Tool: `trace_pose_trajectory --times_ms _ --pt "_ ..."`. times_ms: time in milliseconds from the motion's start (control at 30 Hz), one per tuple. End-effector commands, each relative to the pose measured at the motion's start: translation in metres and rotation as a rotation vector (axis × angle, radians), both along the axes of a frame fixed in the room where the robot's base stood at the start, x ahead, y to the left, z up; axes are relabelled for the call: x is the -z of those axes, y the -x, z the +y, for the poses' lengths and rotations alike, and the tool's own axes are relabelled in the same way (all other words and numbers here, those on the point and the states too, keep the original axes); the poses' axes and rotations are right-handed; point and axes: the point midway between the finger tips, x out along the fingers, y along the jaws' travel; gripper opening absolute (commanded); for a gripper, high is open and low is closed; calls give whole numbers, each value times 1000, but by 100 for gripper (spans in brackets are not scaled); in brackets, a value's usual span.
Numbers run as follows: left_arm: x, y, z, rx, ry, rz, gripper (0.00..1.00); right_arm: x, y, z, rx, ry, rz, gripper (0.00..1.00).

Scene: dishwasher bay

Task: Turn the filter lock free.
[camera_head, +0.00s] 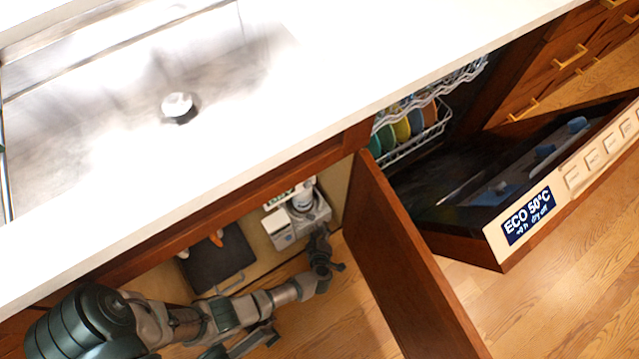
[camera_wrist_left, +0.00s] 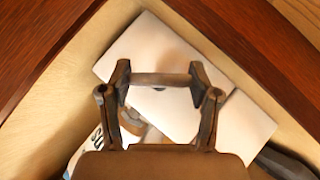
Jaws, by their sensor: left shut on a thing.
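My left gripper (camera_head: 324,264) reaches under the counter into the open cabinet, at the front of a white and grey unit (camera_head: 281,229). In the left wrist view my left gripper (camera_wrist_left: 160,79) is shut, with its fingertips at the two ends of a short grey-brown bar (camera_wrist_left: 160,80). The bar appears to be the filter lock; its turn angle cannot be told. Behind it are the unit's white faces (camera_wrist_left: 150,45) with a small dark hole. In the head view the gripper and forearm hide the bar. My right gripper is not in view.
An open wooden door (camera_head: 405,265) stands just right of my left gripper. The dishwasher door (camera_head: 470,205) hangs open further right, below a dish rack (camera_head: 415,130). A dark board (camera_head: 218,258) is left of the unit. The counter edge overhangs the cabinet.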

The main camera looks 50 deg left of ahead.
Motion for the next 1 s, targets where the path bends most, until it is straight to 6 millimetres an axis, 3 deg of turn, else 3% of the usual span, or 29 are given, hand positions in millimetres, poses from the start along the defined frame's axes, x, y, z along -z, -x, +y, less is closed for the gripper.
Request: trace_pose_trajectory --times_ms 267,1000 --pt "2 2 0 1 10 -66 27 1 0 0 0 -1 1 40" --pt "5 3 1 2 75 -539 27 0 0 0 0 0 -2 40"
